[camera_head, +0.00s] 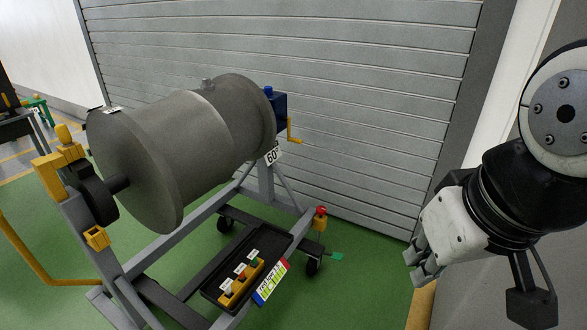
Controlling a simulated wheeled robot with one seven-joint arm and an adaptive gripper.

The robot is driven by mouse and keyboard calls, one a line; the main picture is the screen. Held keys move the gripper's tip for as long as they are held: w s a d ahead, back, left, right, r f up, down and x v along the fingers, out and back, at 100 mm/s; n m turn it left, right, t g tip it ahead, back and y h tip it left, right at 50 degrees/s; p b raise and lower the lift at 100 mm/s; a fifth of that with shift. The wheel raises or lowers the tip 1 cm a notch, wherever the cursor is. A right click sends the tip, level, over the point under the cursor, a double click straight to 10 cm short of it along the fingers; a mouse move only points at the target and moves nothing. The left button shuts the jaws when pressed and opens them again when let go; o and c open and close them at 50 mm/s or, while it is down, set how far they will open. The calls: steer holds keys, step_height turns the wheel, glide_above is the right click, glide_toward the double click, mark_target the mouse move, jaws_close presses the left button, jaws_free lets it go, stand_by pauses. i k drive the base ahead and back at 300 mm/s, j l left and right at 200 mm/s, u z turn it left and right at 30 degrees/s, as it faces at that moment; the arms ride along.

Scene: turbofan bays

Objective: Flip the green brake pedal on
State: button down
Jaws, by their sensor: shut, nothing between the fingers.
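The green brake pedal (338,256) is a small flat tab low beside the black caster wheel (313,265) at the right foot of the engine stand. Its exact tilt is too small to tell. My gripper (413,268) is at the right, shut and empty, pointing down and left. In the picture it is to the right of the pedal and clearly apart from it.
A grey drum-shaped engine (180,140) sits on the grey stand (196,232). A black tray (215,288) is lower centre. A grey shutter (380,100) stands behind. Green floor (375,295) is clear between pedal and gripper.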

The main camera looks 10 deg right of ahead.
mark_target(336, 256)
steer(key=z, duration=0.3)
steer(key=k+l, duration=0.1)
steer(key=i+l, duration=0.1)
steer(key=i, duration=0.35)
steer(key=i+l+u, duration=0.1)
steer(key=i, duration=0.35)
steer(key=i+l, duration=0.15)
steer(key=i, duration=0.3)
steer(key=i+l+u, duration=0.15)
steer(key=i, duration=0.3)
